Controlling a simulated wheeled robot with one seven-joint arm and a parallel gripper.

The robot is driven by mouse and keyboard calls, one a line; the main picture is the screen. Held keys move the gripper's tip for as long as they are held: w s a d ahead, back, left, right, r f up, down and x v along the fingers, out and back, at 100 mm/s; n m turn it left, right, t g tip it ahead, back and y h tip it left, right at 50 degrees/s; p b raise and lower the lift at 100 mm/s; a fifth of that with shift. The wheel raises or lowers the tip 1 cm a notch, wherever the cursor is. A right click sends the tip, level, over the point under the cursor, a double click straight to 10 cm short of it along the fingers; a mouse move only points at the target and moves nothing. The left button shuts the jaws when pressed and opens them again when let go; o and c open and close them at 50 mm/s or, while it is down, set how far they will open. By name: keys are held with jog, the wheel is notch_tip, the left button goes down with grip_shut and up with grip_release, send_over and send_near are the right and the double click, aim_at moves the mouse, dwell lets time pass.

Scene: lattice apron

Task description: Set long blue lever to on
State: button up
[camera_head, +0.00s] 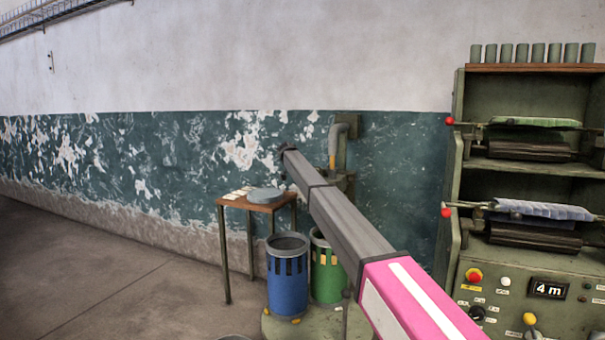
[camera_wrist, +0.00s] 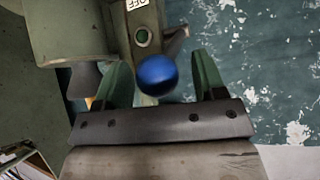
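In the wrist view, the long blue lever shows as a round glossy blue knob (camera_wrist: 157,74); its shaft is hidden behind the knob. My gripper (camera_wrist: 163,75) has two green fingers standing apart, one on each side of the knob. Gaps show between the knob and both fingers, so it is not gripped. I cannot tell how deep the knob sits between the fingertips. Above the knob is a grey-green housing with a round green button or lamp (camera_wrist: 141,37) and an OFF label (camera_wrist: 136,4). I cannot make out the lever or my fingertips in the head view.
In the head view, a blue bin (camera_head: 287,285) and a green bin (camera_head: 326,275) stand beside a small table (camera_head: 232,203) bearing a grey disc. A green machine rack (camera_head: 455,190) with rollers and a control panel stands at right. The floor at left is clear.

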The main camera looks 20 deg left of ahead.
jog(key=shift+s, duration=0.15)
jog(key=shift+s+r, duration=0.1)
jog(key=shift+s, duration=0.05)
jog(key=v, duration=1)
